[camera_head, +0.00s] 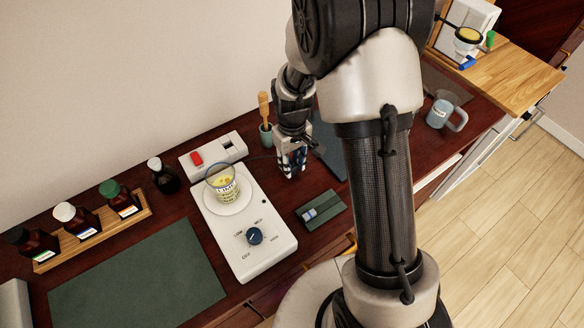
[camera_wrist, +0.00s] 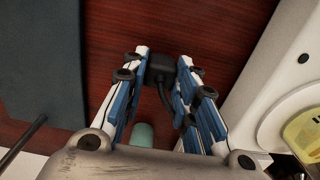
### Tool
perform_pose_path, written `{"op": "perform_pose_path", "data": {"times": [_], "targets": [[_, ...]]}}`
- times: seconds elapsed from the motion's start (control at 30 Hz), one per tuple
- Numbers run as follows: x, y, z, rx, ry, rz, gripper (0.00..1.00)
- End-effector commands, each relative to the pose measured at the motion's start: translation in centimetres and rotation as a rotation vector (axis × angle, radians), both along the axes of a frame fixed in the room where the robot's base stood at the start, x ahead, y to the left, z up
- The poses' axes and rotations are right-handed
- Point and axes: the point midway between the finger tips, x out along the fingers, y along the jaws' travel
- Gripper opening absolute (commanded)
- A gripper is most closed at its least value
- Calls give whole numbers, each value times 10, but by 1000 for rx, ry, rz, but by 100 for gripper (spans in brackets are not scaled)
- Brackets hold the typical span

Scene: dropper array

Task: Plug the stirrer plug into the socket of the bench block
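The stirrer plug (camera_wrist: 161,69) is a small black block with a black cord, between my fingertips in the wrist view. My gripper (camera_wrist: 163,64) is closed against both its sides; it also shows in the head view (camera_head: 291,172), low over the dark red bench, right of the stirrer. The fingers hide the plug in the head view. The white bench block (camera_head: 229,146) with a red switch (camera_head: 196,158) lies behind the stirrer, left of my gripper. The white stirrer (camera_head: 265,262) carries a beaker (camera_head: 226,184) of yellow contents.
A green cup (camera_head: 266,139) with a wooden-handled tool stands between block and gripper. A dark green case (camera_head: 320,209) lies in front of my gripper. A dark bottle (camera_head: 162,176) stands left of the block. A grey mug (camera_head: 439,113) is far right.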

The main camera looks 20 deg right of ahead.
Motion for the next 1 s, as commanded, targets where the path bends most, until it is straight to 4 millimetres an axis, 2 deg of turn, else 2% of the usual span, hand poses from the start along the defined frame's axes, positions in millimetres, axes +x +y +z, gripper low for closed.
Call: {"op": "perform_pose_path", "data": {"times": [0.27, 0.47, 1.0], "targets": [[0, 0, 0, 0, 0, 0, 5], [0, 0, 5, 0, 0, 0, 5], [0, 0, 48, 0, -1, 0, 5]]}}
